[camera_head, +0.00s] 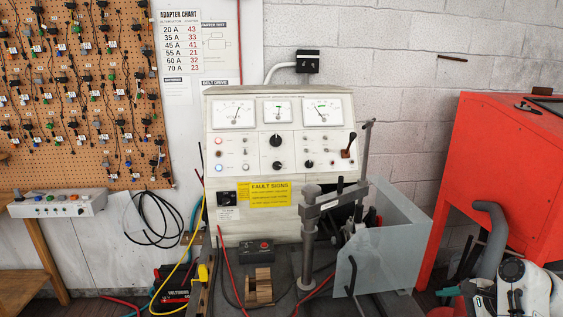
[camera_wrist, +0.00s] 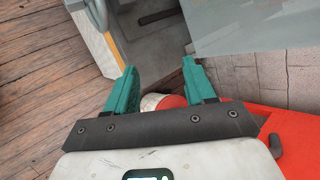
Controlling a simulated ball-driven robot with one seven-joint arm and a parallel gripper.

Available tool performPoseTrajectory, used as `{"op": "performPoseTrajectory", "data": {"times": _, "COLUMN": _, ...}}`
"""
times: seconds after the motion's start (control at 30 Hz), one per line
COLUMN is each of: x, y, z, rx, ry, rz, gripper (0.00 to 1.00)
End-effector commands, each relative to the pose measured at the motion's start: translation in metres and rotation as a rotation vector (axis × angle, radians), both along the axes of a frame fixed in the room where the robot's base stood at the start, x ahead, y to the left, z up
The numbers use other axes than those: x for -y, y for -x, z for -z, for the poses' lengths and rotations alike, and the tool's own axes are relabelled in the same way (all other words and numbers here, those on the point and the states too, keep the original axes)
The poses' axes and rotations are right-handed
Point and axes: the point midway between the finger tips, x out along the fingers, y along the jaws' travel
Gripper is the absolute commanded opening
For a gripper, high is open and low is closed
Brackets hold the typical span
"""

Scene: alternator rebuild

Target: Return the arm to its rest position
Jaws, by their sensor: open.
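My gripper shows in the wrist view (camera_wrist: 158,88) with its two teal fingers apart and nothing between them. Below and past the fingers are a wooden floor, a red surface and a pale rounded thing. In the head view, part of my white arm (camera_head: 522,288) is at the lower right corner, in front of the red cabinet.
A test bench (camera_head: 280,160) with dials stands in the middle. A clear guard (camera_head: 385,245) and a clamp post (camera_head: 308,235) stand on its top. A red cabinet (camera_head: 510,165) is at the right. A pegboard (camera_head: 85,90) with hanging leads is at the left.

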Motion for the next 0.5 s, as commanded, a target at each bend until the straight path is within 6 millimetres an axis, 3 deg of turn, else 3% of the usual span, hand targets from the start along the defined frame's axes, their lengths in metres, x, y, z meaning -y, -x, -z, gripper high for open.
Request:
{"op": "performPoseTrajectory", "data": {"times": 0.03, "x": -0.013, "y": 0.020, "z": 0.025, "rx": -0.024, "ry": 0.069, "rz": -0.062, "gripper": 0.54}}
{"op": "performPoseTrajectory", "data": {"times": 0.2, "x": -0.052, "y": 0.087, "z": 0.085, "rx": -0.082, "ry": 0.300, "rz": -0.309, "gripper": 0.54}}
{"op": "performPoseTrajectory", "data": {"times": 0.3, "x": -0.073, "y": 0.129, "z": 0.111, "rx": -0.112, "ry": 0.423, "rz": -0.471, "gripper": 0.54}}
{"op": "performPoseTrajectory", "data": {"times": 0.5, "x": -0.113, "y": 0.220, "z": 0.144, "rx": -0.156, "ry": 0.628, "rz": -0.822, "gripper": 0.54}}
